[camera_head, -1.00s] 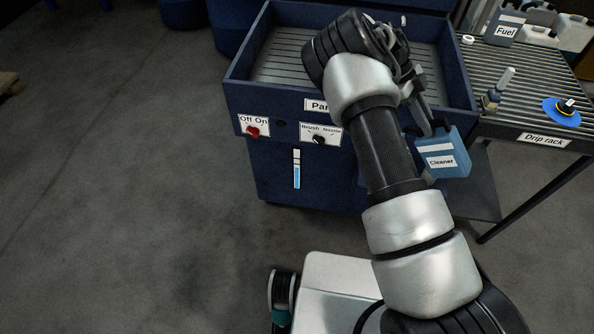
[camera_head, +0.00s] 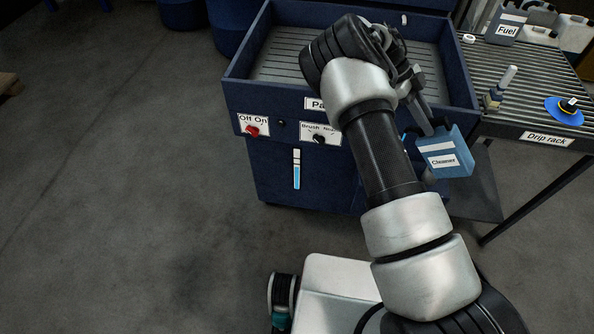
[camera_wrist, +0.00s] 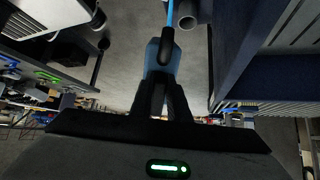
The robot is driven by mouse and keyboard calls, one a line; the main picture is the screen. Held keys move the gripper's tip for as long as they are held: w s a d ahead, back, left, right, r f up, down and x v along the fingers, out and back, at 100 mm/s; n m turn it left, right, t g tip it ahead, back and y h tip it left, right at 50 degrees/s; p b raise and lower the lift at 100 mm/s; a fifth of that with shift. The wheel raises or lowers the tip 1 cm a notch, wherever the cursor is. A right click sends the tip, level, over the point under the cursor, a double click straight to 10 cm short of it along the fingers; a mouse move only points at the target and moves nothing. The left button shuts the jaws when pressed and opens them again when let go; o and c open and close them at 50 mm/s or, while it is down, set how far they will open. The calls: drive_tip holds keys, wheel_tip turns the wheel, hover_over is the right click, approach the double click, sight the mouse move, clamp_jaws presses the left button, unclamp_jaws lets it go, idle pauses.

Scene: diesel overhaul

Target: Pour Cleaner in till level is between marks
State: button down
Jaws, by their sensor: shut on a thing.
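The blue Cleaner jug (camera_head: 446,155), with a white label, hangs in my gripper (camera_head: 428,126), which is shut on it. The jug is in front of the right end of the dark blue washer tank (camera_head: 250,97), below its rim. In the wrist view the jug (camera_wrist: 153,58) is between the fingers of my gripper (camera_wrist: 163,88), seen from above and partly hidden by them. The level gauge (camera_head: 297,170) on the tank's front shows light blue in its lower part and white above. My arm hides part of the tank's basin and label.
The tank front has an Off/On switch (camera_head: 252,130) and a Brush/Nozzle knob (camera_head: 319,138).

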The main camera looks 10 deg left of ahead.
sight(417, 128)
drive_tip(key=shift+w+a+f+h+b, duration=0.1)
drive_tip(key=shift+f+h+b, duration=0.2)
drive_tip(key=shift+b, duration=0.55)
drive_tip(key=shift+a+f+b, duration=0.15)
drive_tip(key=shift+b, duration=0.4)
drive_tip(key=shift+w+a+f+g+h+b, duration=0.25)
drive_tip(key=shift+f+h+b, duration=0.4)
drive_tip(key=shift+b, duration=1.3)
drive_tip(key=shift+w+a+f+g+h+b, duration=0.1)
drive_tip(key=shift+a+f+g+h+b, duration=0.3)
drive_tip(key=shift+b, duration=1.5)
idle(2.8)
